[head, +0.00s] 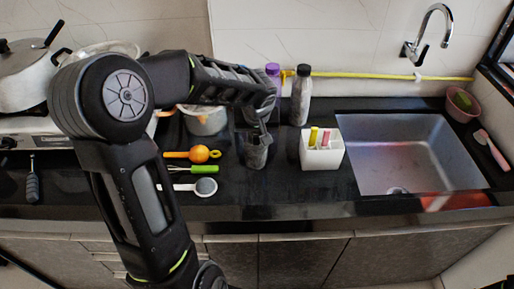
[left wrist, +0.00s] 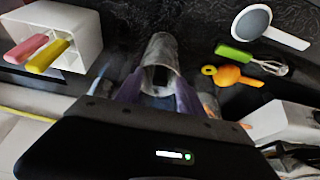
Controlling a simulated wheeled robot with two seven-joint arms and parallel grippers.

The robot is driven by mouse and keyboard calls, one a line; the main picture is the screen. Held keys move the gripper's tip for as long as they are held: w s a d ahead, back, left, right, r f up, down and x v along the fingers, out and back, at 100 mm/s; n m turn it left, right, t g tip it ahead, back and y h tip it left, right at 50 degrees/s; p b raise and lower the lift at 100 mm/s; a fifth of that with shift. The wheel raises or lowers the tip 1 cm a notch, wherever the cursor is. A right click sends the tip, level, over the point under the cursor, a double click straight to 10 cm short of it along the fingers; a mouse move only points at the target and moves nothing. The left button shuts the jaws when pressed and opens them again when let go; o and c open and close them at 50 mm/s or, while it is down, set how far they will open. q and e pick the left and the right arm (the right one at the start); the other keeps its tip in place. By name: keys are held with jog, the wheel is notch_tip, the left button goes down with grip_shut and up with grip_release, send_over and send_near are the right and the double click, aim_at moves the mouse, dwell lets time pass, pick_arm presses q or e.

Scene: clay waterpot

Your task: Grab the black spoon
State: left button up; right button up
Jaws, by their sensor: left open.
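A dark-handled utensil (head: 32,187) with a thin shaft lies on the counter at the far left in the head view; I cannot tell whether it is the black spoon. No other black spoon can be made out. My left gripper (head: 263,128) is open, pointing down over a grey clay-like cup (head: 257,155), far to the right of that utensil. In the left wrist view the cup (left wrist: 160,52) lies between or just beyond my fingertips (left wrist: 158,85); contact cannot be told. My right gripper is not in view.
A white holder (head: 322,158) with pink and yellow-handled items stands right of the cup, before the sink (head: 400,165). A bottle (head: 301,97) stands behind. A strainer (head: 205,187), a green-handled whisk (head: 203,170) and an orange tool (head: 199,154) lie left.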

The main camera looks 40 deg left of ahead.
pick_arm(q)
jog(key=shift+w, duration=0.1)
grip_shut()
dwell(0.3)
dwell(1.0)
